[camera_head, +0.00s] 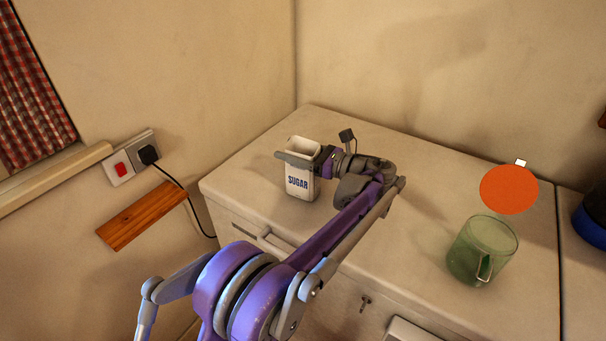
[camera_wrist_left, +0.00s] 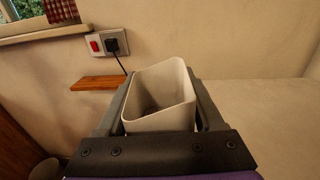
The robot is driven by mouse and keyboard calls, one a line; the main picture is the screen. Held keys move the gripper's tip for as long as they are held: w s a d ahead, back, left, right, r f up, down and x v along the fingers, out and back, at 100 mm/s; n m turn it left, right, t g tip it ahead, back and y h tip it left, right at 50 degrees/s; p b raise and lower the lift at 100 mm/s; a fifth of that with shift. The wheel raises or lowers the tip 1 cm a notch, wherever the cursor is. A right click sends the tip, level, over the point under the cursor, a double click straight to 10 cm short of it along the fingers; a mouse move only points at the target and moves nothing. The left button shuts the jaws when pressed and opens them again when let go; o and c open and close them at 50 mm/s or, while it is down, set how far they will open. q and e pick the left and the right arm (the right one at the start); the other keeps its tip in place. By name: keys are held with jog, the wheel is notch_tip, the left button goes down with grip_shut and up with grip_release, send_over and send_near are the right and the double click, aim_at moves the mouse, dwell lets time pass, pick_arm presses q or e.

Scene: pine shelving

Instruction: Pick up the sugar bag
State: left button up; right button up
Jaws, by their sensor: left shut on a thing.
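The sugar bag (camera_head: 300,186) is a white, open-topped container with SUGAR in blue letters. It stands upright on the left part of the cream counter (camera_head: 250,185). My left gripper (camera_head: 297,158) reaches it from the right, with its fingers on either side just below the rim. It is shut on the container. In the left wrist view the open container (camera_wrist_left: 160,97) sits between the two dark fingers, and its inside looks pale and empty at the top. I cannot tell whether its base touches the counter. My right gripper is not in view.
A green glass mug (camera_head: 481,250) stands at the right of the counter. An orange disc (camera_head: 509,190) with a small white tag is behind it. A dark blue object (camera_head: 592,220) is at the right edge. A wooden ledge (camera_head: 142,215) and plugged socket (camera_head: 131,160) are on the left wall.

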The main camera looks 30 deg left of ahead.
pick_arm(q)
grip_shut()
jog(key=shift+r, duration=0.1)
